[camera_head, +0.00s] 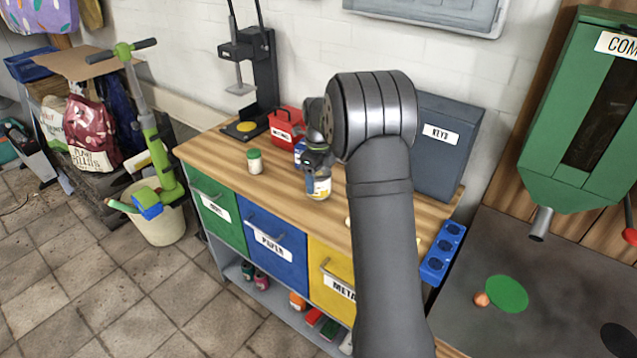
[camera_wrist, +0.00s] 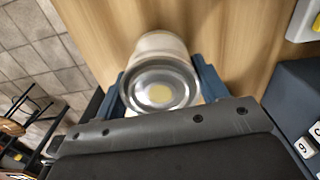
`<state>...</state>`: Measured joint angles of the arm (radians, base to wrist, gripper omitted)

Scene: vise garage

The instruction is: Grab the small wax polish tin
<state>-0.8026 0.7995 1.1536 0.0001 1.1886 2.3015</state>
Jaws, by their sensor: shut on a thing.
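My gripper (camera_head: 316,160) is low over the wooden workbench top, left of my forearm in the head view. In the wrist view, the blue fingers of my gripper (camera_wrist: 161,88) are shut on both sides of a round tin with a silver lid (camera_wrist: 160,86) and a pale body. In the head view this tin (camera_head: 319,188) shows a whitish and yellow side below the gripper. Its label cannot be read, so I cannot tell if it is the wax polish tin. A small cream jar with a green lid (camera_head: 255,162) stands apart, to the left.
A red box (camera_head: 287,127) and a black stand (camera_head: 253,75) are at the back. A dark key cabinet (camera_head: 445,145) stands right of my arm. A blue socket strip (camera_head: 442,252) is at the bench's right end. Bare wood lies left of the held tin.

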